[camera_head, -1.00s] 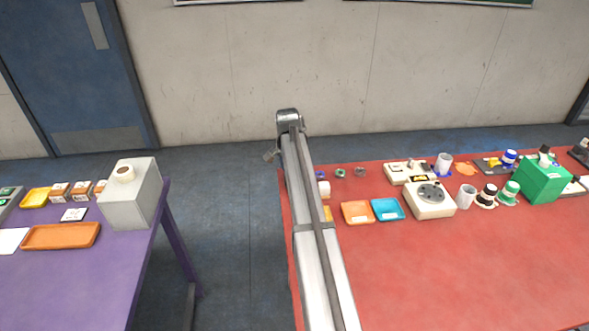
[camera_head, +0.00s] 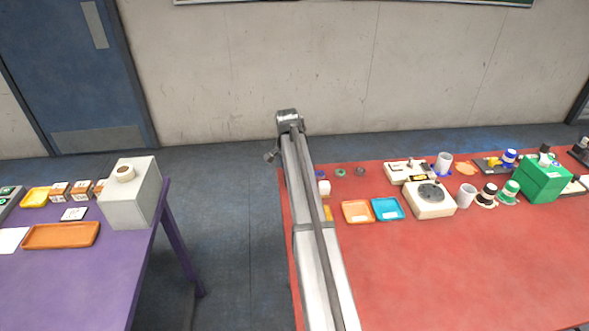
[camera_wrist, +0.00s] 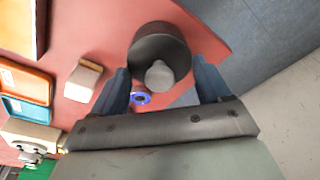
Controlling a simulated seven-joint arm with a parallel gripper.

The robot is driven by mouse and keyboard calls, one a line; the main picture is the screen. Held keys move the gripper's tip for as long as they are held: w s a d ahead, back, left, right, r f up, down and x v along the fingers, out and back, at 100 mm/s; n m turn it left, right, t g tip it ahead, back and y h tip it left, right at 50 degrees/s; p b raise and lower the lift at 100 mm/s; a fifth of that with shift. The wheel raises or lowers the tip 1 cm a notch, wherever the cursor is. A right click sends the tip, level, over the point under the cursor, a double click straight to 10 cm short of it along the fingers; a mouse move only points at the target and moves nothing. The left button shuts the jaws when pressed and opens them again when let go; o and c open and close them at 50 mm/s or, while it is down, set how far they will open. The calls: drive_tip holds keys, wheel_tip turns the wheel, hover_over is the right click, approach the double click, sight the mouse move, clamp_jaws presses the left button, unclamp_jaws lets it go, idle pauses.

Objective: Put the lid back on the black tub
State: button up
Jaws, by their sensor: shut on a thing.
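In the wrist view, the black tub (camera_wrist: 158,32) is a dark round shape at the top middle, on the red table near its edge. A dark round lid with a grey knob (camera_wrist: 160,75) shows in front of it, between the blue fingers of my gripper (camera_wrist: 163,80). My gripper is shut on the lid. The lid overlaps the tub in this view, so I cannot tell whether they touch or a gap lies between them. In the head view, my arm hides the tub and lid, and my fingers cannot be made out.
A white block (camera_wrist: 83,80) and a blue ring (camera_wrist: 140,99) lie close by. An orange tray (camera_head: 357,212), a blue tray (camera_head: 388,209) and a white device (camera_head: 430,200) stand farther right on the red table (camera_head: 450,270). A purple table (camera_head: 60,285) is across a floor gap.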

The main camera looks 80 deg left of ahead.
idle(0.3)
drive_tip(key=o, duration=1)
drive_tip(key=shift+r, duration=0.2)
drive_tip(key=shift+r, duration=3.25)
drive_tip(key=shift+c, duration=0.4)
clamp_jaws()
drive_tip(key=shift+f, duration=2)
